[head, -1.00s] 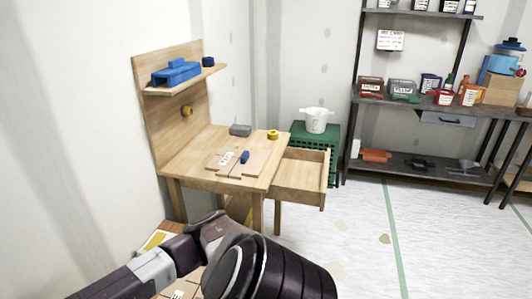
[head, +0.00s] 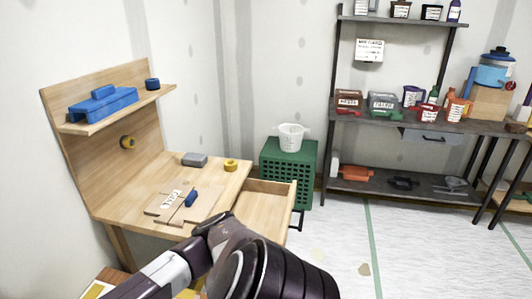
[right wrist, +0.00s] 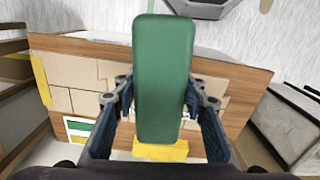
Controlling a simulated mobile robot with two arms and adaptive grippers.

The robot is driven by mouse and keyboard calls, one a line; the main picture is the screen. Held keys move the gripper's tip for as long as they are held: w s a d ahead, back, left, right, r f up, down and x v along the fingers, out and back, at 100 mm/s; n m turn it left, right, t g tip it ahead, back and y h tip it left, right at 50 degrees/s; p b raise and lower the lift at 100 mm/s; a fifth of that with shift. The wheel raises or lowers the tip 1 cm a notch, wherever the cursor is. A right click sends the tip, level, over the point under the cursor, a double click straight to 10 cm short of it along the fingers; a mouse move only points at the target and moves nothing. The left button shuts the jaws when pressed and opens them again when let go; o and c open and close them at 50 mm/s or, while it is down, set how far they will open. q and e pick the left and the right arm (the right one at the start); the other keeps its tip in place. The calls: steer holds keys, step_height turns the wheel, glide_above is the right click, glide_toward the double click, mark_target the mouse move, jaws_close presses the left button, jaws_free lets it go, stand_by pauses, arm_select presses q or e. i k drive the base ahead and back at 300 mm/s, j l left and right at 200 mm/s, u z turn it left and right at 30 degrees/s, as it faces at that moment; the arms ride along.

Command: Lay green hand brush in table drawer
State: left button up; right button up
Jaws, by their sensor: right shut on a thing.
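The green hand brush (right wrist: 163,75) fills the middle of the right wrist view. My right gripper (right wrist: 161,100) is shut on it, with one finger on each side. A yellow part (right wrist: 160,150) shows at its lower end; I cannot tell if it belongs to the brush. The wooden table drawer (head: 292,207) is pulled open at the right side of the wooden table (head: 218,178). The part of the drawer's inside that shows looks empty; my arm hides its near part. My left gripper is not in view.
On the table lie a grey block (head: 194,160), a yellow tape roll (head: 231,165), a blue item (head: 191,198) and flat boards. A green crate (head: 303,180) with a white bucket (head: 290,137) stands behind the drawer. Dark shelving (head: 420,200) stands right.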

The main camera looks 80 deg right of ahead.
mark_target(258, 218)
steer(key=k+l, duration=0.15)
steer(key=l, duration=0.25)
steer(key=k+l, duration=0.1)
steer(key=l, duration=0.25)
steer(key=k+l+z, duration=0.1)
steer(key=l, duration=0.3)
steer(key=k+l, duration=0.15)
steer(key=l, duration=0.25)
steer(key=k+l, duration=0.15)
steer(key=l, duration=0.25)
steer(key=k+l+z, duration=0.1)
steer(key=l, duration=0.9)
steer(key=i+l, duration=0.1)
steer(key=l, duration=0.5)
steer(key=i+z, duration=0.05)
